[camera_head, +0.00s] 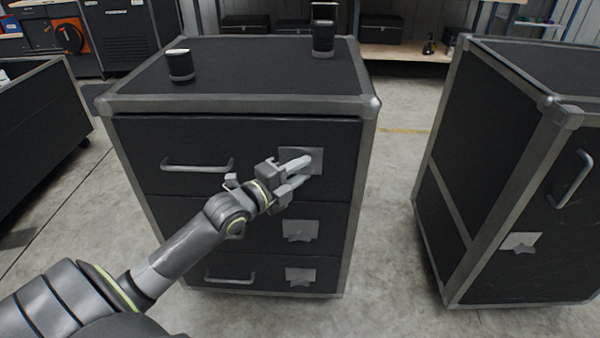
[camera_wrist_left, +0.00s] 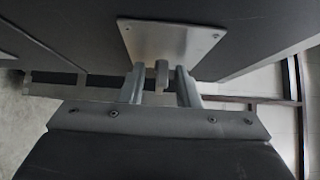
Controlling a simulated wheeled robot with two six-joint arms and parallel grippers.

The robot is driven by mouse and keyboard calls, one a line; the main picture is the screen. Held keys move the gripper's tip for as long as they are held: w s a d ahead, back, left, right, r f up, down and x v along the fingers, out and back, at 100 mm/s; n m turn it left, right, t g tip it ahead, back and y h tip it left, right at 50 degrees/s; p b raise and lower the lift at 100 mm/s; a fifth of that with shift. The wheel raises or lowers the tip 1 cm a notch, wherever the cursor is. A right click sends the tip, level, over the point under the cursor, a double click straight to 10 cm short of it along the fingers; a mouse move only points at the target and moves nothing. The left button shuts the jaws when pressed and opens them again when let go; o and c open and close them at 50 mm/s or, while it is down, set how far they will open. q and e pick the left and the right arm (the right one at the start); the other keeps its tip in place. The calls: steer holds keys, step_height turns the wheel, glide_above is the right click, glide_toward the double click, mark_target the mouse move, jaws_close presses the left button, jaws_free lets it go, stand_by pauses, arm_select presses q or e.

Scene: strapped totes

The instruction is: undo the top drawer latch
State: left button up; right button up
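The black drawer cabinet (camera_head: 235,105) has three drawers, and the top drawer (camera_head: 150,140) looks closed. Its latch has a square metal plate (camera_head: 314,155) on the right of the drawer front, partly hidden by my left gripper (camera_head: 303,171). The plate also shows in the left wrist view (camera_wrist_left: 175,40), with a short latch tab (camera_wrist_left: 161,74) sticking out below its middle. My left gripper's two fingers stand on either side of the tab, with a small gap to each side. The gripper is open. My right gripper is not in view.
The top drawer's handle (camera_head: 190,165) is left of the latch. Lower latches (camera_head: 299,231) and (camera_head: 300,275) sit below it. Dark cups (camera_head: 180,66) and (camera_head: 323,38) stand on the cabinet top. Another black cabinet (camera_head: 490,160) is at the right, with free floor between.

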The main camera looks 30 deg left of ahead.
arm_select(q)
jaws_close()
